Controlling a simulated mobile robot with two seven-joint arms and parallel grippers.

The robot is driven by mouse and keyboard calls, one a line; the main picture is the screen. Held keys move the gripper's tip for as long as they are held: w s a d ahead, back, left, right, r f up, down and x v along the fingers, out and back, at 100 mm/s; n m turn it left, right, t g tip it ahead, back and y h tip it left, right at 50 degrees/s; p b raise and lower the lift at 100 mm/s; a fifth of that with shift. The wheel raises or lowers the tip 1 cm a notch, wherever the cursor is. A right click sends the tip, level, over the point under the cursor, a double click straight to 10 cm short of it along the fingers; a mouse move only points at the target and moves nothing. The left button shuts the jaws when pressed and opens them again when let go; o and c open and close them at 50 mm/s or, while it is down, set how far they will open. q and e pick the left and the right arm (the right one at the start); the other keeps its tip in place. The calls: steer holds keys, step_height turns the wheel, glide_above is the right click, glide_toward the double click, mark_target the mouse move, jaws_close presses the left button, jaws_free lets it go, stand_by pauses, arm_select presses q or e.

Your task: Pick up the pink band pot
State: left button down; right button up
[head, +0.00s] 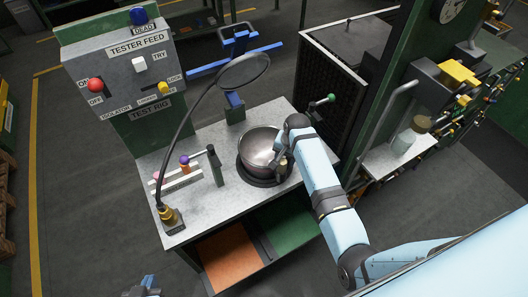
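A round metal pot (259,143) sits on a dark round base on the grey bench; I see no pink band on it from here. My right arm reaches in from the right. Its gripper (281,164) is at the pot's right rim, with the fingers mostly hidden by the wrist, so I cannot tell whether it grips the rim. My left gripper (144,287) shows only in part at the bottom edge, well away from the bench. Its fingers are too cut off to tell their state.
A magnifier lamp (244,70) arches over the bench (215,218) left of the pot. A small rack (178,180) with coloured knobs and a dark post (215,166) stand left of it. A green-knobbed lever (320,103) is at the right. A test panel (133,75) stands behind.

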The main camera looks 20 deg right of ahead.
steer(key=shift+s+r, duration=0.1)
steer(key=shift+s, duration=0.05)
steer(key=c, duration=0.3)
jaws_close()
stand_by(0.9)
